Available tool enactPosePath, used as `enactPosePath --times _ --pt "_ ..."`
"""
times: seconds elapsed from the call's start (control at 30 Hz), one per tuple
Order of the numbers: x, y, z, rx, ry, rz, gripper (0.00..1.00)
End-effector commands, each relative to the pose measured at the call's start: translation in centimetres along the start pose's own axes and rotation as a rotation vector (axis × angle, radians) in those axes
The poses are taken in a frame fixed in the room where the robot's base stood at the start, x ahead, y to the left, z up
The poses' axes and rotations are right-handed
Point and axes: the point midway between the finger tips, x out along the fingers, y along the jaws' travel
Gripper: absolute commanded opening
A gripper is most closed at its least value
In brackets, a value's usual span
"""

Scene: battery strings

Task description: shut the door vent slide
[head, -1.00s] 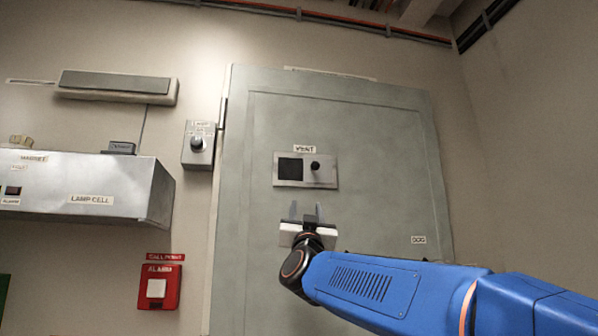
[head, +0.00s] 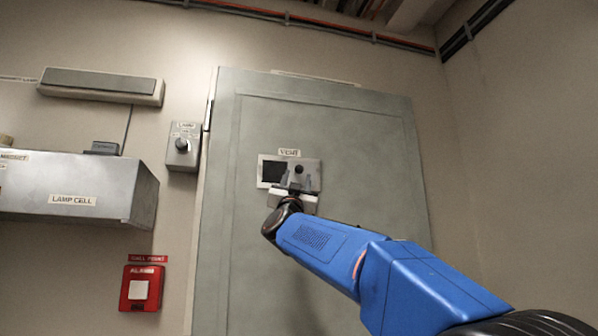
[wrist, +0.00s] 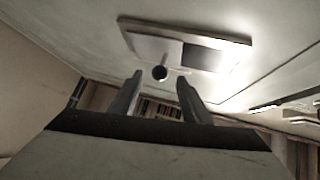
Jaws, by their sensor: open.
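The door vent slide is a pale metal plate (head: 310,183) with a black knob (head: 299,169), under a VENT label on the grey-green door (head: 350,240). The dark vent opening (head: 272,171) shows at the plate's left, uncovered. In the wrist view the plate (wrist: 150,45) is above, with the knob (wrist: 159,73) standing out on a stem and the dark opening (wrist: 203,58) to its right. My gripper (head: 296,181) is open and empty, just below the knob. In the wrist view the knob lies beyond and between the two fingertips (wrist: 160,82); I see no contact.
Left of the door are a knob switch box (head: 183,147), a red alarm call point (head: 142,288) and a lamp cell box (head: 80,190) jutting from the wall. A wall lamp (head: 100,86) sits above. The door around the vent is clear.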

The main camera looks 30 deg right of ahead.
Motion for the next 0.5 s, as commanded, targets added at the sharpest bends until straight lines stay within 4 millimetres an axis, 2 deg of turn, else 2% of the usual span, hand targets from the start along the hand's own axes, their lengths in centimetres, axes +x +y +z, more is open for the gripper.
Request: enactPosePath --times 0.2,0.5 --pt "3.7 0.0 0.1 -0.002 0.001 0.0 0.43" --pt "6.2 0.0 0.0 0.0 0.001 0.0 0.43"
